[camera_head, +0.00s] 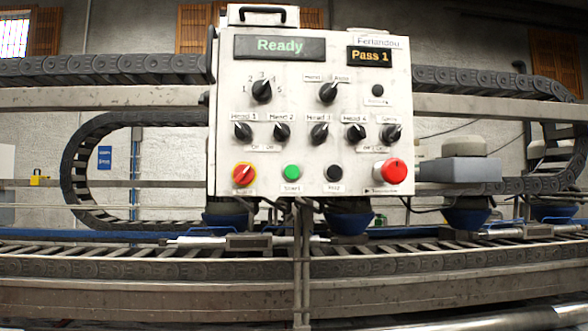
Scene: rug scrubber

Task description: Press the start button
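The start button is a round green button (291,172) low on the white control panel (225,100), with a label reading "Start" under it. Left of it is a red rotary switch on a yellow base (243,174). Right of it is a black button (335,173), and further right a large red mushroom button (392,172). The panel's green display (280,46) reads "Ready" and the amber display (369,55) reads "Pass 1". Nothing covers the start button. My gripper is not in view.
Several black knobs, such as one at the upper left (262,90), sit above the buttons. The space before the panel looks clear.

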